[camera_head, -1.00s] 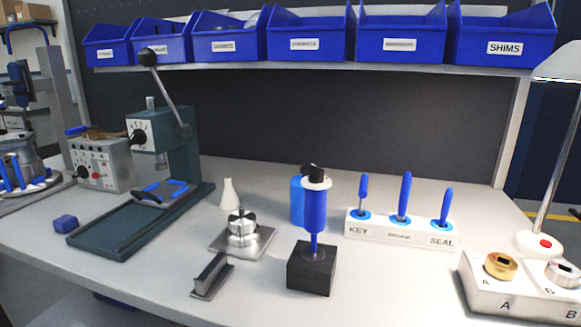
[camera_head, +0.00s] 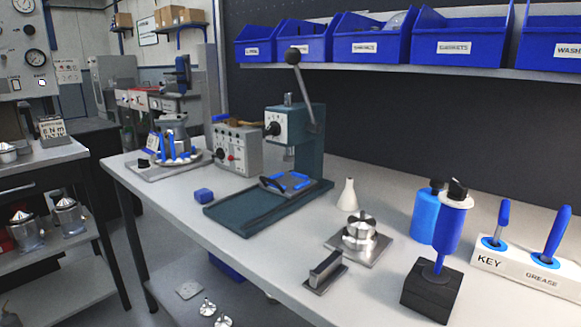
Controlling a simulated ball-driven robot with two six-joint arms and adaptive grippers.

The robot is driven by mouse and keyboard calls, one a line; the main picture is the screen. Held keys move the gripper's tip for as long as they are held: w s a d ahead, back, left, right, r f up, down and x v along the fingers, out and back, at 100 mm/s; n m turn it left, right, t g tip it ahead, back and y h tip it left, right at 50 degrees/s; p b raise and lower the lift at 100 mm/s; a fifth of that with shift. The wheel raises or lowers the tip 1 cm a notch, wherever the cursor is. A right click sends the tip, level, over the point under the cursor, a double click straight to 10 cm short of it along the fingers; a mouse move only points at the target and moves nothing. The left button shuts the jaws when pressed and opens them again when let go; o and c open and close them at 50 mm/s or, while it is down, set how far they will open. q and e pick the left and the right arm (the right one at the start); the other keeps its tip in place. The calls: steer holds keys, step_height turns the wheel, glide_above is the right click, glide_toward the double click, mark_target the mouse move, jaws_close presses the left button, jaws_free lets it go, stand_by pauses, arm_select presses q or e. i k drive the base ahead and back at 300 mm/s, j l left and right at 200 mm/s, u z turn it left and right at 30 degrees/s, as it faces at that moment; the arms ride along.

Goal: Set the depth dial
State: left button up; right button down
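The depth dial (camera_head: 272,129) is a small dark knob on a white marked face at the front of the teal arbor press (camera_head: 308,150). The press stands on the bench, its black-knobbed lever (camera_head: 292,57) raised and leaning. The dial's exact setting is too small to read. A fixture with blue pads (camera_head: 287,182) sits on the press base below the ram. Neither of my grippers shows in this view.
A metal housing on a plate (camera_head: 359,236), a white cone bottle (camera_head: 346,194) and a blue dispenser (camera_head: 447,235) stand to the right.

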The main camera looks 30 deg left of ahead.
mark_target(274, 129)
steer(key=j+u, duration=0.15)
steer(key=u, duration=0.3)
steer(key=j+u, duration=0.15)
steer(key=u, duration=0.3)
steer(key=j+u, duration=0.15)
steer(key=u, duration=0.3)
steer(key=j+u, duration=0.1)
steer(key=u, duration=0.35)
steer(key=i, duration=0.05)
